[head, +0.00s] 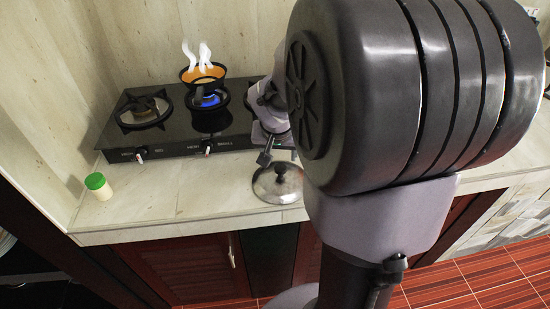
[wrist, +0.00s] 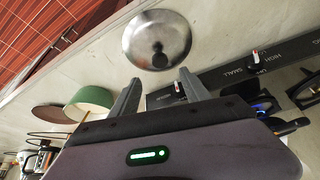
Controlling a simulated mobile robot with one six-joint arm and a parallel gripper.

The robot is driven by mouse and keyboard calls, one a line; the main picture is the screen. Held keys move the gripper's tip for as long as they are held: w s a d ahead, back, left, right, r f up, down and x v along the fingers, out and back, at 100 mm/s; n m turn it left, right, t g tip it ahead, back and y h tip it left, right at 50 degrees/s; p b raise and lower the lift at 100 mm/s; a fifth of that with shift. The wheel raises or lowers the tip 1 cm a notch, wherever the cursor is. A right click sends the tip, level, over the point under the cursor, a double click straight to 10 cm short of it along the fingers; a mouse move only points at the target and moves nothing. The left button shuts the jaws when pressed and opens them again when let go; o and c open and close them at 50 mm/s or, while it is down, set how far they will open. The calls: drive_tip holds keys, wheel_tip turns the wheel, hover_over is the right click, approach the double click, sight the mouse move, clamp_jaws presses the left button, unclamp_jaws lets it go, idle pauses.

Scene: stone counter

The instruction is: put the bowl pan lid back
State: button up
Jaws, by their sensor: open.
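The pan lid (head: 278,186) is a round, shiny metal lid with a dark knob. It lies knob up on the counter in front of the stove's right end. It also shows in the wrist view (wrist: 150,25), just beyond my fingertips. My gripper (wrist: 160,78) is open and empty, with its two fingers apart and pointing toward the lid's near edge. In the head view my gripper (head: 277,154) is just behind the lid, partly hidden by my arm. The bowl pan (head: 203,82) sits uncovered on a lit burner, with orange contents and white steam.
The black gas stove (head: 172,136) has a blue flame under the pan and an empty left burner (head: 143,112). A green-capped jar (head: 98,186) stands at the counter's left. The counter between jar and lid is clear. The counter's front edge (head: 180,232) is close to the lid.

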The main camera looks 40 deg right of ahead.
drive_tip(key=s+a+r+n+y, duration=0.1)
drive_tip(key=s+a+r, duration=0.2)
drive_tip(key=a, duration=0.6)
drive_tip(key=s+a+r+n+t+y, duration=0.1)
drive_tip(key=s+a+r+n+y, duration=0.1)
drive_tip(key=s+a, duration=0.4)
drive_tip(key=s+a+r+n+t+y, duration=0.1)
drive_tip(key=s+a, duration=0.4)
drive_tip(key=a, duration=0.7)
wheel_tip(320, 180, up, 3)
drive_tip(key=shift+s+f+n+y, duration=0.15)
drive_tip(key=shift+n+y, duration=0.25)
drive_tip(key=shift+y, duration=0.3)
